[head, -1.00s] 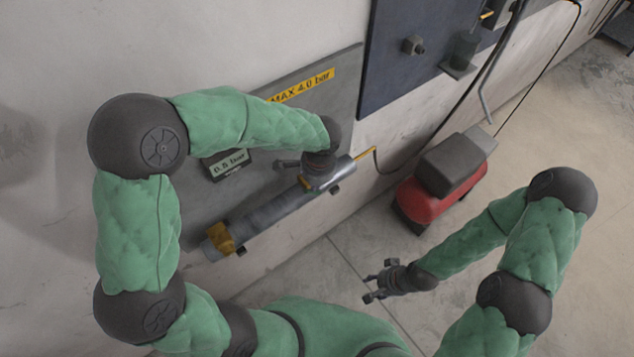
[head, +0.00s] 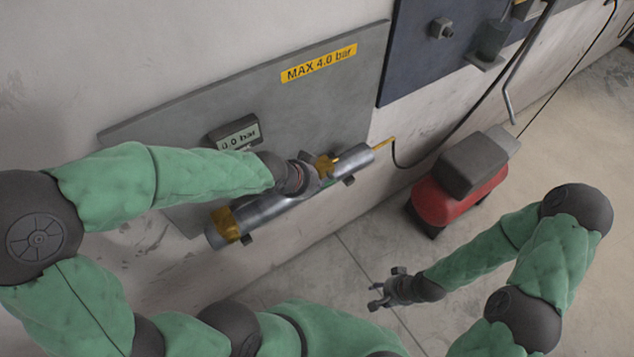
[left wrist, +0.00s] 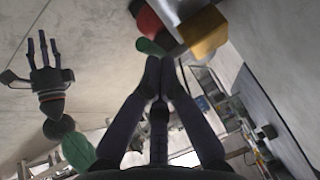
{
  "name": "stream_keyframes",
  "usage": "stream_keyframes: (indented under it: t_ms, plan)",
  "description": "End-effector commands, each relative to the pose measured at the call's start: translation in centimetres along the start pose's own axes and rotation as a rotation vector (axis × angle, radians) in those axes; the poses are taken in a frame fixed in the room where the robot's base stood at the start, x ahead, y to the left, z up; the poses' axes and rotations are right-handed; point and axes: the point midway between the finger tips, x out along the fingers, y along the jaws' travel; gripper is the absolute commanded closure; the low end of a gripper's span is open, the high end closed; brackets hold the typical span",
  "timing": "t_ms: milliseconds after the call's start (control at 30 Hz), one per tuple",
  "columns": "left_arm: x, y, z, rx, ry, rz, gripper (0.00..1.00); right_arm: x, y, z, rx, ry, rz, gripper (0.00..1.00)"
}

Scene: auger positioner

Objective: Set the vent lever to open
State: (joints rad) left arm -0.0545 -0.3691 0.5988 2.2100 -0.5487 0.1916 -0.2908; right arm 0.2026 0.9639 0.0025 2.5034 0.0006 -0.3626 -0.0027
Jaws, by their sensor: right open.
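The silver pipe (head: 275,206) runs along the grey panel, with a yellow collar (head: 226,224) at its lower left end. A small yellow lever (head: 325,165) stands on the pipe towards its right end; I take it for the vent lever. My left gripper (head: 317,177) is right beside it, partly hidden by its own wrist. In the left wrist view its fingers (left wrist: 159,66) are together with nothing seen between them. A yellow block (left wrist: 205,31) lies past them to the right. Whether they touch the lever is unclear. My right gripper (head: 376,294) is open and empty above the floor.
A gauge (head: 238,136) on the grey panel (head: 300,110) reads 0.0 bar, near a yellow "MAX 4.0 bar" label (head: 319,63). A red and grey machine (head: 458,185) stands on the floor by the wall. A dark panel (head: 420,60) hangs further right. The floor around my right gripper is clear.

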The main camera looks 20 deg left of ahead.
Motion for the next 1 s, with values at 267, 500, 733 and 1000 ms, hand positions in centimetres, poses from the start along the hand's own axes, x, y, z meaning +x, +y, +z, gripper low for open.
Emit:
stream_keyframes:
  t_ms: [267, 500, 733, 1000]
  plan:
    - [0.4, 0.13, 0.51, -0.001, -0.002, 0.0, 1.0, 0.41, 0.15, -0.04, 0.0, 0.0, 0.0, 0.54]
    - [0.45, 0.15, 0.59, 0.0, -0.002, 0.001, 1.0, 0.46, 0.17, -0.04, 0.0, 0.0, 0.0, 0.54]
    - [0.45, 0.15, 0.58, 0.0, -0.002, 0.001, 1.0, 0.45, 0.16, -0.04, 0.0, 0.0, 0.0, 0.54]
    - [0.63, 0.14, 0.4, 0.001, -0.002, 0.001, 1.0, 0.68, 0.25, -0.04, 0.0, 0.0, 0.0, 0.54]
